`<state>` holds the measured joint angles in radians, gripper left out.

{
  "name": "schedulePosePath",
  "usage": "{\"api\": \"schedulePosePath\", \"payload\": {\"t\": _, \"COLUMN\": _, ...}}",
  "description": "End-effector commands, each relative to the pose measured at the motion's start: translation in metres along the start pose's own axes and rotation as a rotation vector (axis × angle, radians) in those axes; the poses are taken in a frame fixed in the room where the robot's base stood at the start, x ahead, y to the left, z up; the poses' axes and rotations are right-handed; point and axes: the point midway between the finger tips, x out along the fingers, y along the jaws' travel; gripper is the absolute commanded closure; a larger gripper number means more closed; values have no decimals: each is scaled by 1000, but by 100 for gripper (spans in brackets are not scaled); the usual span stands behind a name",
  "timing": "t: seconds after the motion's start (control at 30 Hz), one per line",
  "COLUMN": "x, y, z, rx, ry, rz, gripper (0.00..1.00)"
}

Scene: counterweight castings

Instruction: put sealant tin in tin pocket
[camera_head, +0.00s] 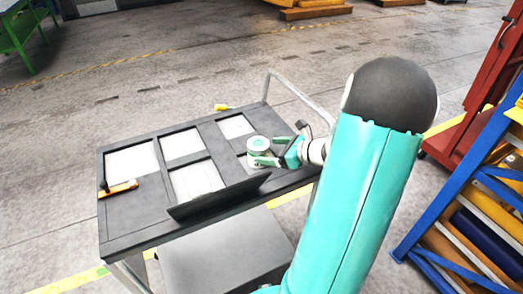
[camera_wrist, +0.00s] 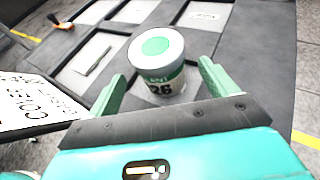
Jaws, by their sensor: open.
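The sealant tin (camera_head: 257,145) is a short white can with a green disc on its lid and a dark label band. In the wrist view the tin (camera_wrist: 157,50) stands upright between my gripper's fingers. My gripper (camera_head: 268,152) is open, with one green finger on each side of the tin. In the wrist view, gaps show between the fingers of my gripper (camera_wrist: 162,80) and the tin. A pale patch shows under the tin, seemingly a pocket floor; its base is partly hidden. Which pocket is the tin pocket, I cannot tell.
The dark cart top (camera_head: 130,222) has several pale-floored pockets. A tilted dark panel (camera_head: 218,196) stands at its near edge; its lettered white face (camera_wrist: 35,103) shows at left in the wrist view. An orange-handled item (camera_head: 120,189) lies at the left. A metal rail (camera_head: 290,88) rises behind.

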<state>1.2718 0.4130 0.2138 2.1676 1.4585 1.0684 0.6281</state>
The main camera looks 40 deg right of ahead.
Motion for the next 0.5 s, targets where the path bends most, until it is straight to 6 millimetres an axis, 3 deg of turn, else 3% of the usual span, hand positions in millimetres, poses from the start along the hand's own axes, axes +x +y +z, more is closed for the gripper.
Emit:
{"api": "schedulePosePath", "payload": {"t": 0.2, "x": -45, "y": 0, "z": 0, "rx": -1, "ry": 0, "rz": -2, "gripper": 15}}
{"api": "schedulePosePath", "payload": {"t": 0.5, "x": -65, "y": 0, "z": 0, "rx": 1, "ry": 0, "rz": 1, "gripper": 15}}
